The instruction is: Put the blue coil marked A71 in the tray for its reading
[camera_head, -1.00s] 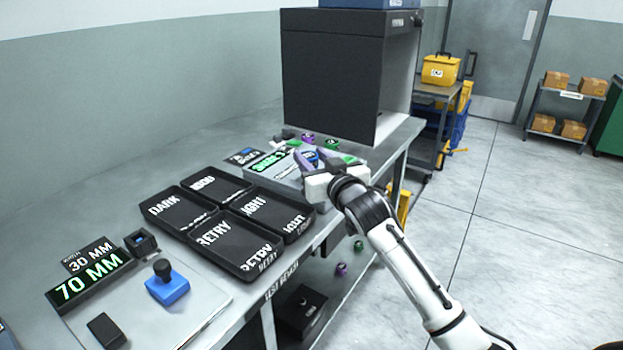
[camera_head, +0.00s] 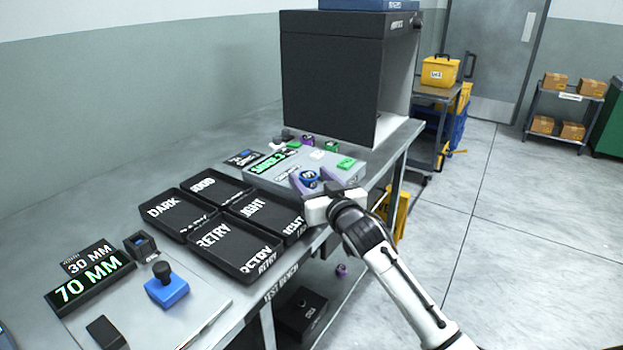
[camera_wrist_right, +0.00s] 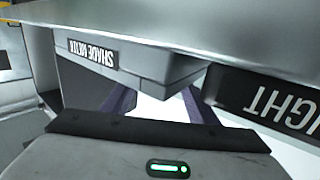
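The blue coil (camera_head: 309,175) is between the purple fingers of my right gripper (camera_head: 310,181), raised off the bench near the front of the shade meter. Its marking is too small to read. In the right wrist view the fingers (camera_wrist_right: 158,105) show, but the coil is not visible. The grey shade meter (camera_head: 333,171) has a green lit display, not clearly readable. Four trays stand left of the gripper: DARK (camera_head: 152,224), GOOD (camera_head: 178,189), RETRY (camera_head: 196,251) and LIGHT (camera_head: 304,228). The LIGHT tray also shows in the wrist view (camera_wrist_right: 220,90). My left gripper is out of view.
A purple coil (camera_head: 307,140) and a green coil (camera_head: 331,146) lie behind the meter, before a large dark cabinet (camera_head: 335,75). A 70 MM display (camera_head: 88,280) and a blue stamp (camera_head: 167,291) are at the front left. Another purple coil (camera_head: 341,270) is below the bench.

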